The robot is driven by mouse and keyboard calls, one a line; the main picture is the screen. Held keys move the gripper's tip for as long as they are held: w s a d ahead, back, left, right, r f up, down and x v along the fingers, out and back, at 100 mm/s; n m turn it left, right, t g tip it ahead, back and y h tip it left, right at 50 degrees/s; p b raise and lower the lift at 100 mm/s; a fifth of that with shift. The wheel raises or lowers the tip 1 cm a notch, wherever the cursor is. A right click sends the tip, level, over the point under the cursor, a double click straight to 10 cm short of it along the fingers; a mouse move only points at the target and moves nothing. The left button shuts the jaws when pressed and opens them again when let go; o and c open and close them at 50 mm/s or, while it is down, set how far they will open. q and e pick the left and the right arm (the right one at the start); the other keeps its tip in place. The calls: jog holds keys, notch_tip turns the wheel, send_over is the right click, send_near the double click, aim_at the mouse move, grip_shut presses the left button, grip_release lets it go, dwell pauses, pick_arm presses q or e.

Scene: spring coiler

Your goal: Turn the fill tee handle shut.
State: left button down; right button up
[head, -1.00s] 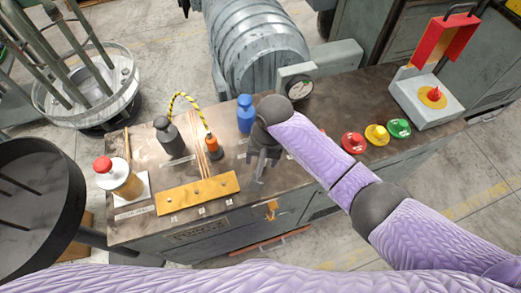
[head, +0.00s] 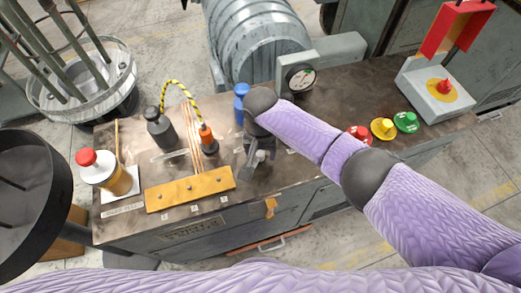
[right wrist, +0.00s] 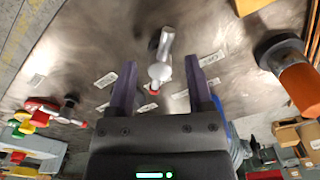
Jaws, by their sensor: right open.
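The fill tee handle appears to be the silver-grey lever with a rounded pale end (right wrist: 161,62) in the right wrist view, with a small red spot by its lower end. My right gripper (right wrist: 160,88) is open, its two dark fingers on either side of the lever's rounded end, with gaps to both. In the head view the right gripper (head: 255,162) hangs over the bench beside the blue fitting, and a light grey part of the lever shows by its fingers. Whether a finger touches it, I cannot tell. The left gripper is out of view.
The bench top (head: 330,110) holds a blue fitting (head: 241,92), a dark bottle (head: 159,130), an orange-and-black bottle (head: 208,140), a yellow bar (head: 190,188) and a red-capped jar (head: 105,175). A gauge (head: 301,77) and red, yellow and green (head: 405,121) knobs stand nearby.

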grip_shut()
jog(key=shift+n, duration=0.4)
jog(key=n+p, duration=0.1)
jog(key=n, duration=0.1)
jog(key=shift+r+n, duration=0.1)
jog(key=shift+n, duration=0.3)
jog(key=n+p, duration=0.1)
jog(key=n, duration=0.3)
jog(key=shift+n, duration=0.3)
jog(key=n, duration=0.4)
jog(key=shift+n, duration=0.3)
jog(key=n, duration=0.4)
jog(key=shift+s+n+p, duration=0.1)
jog(key=shift+n+p, duration=0.25)
jog(key=shift+n, duration=0.35)
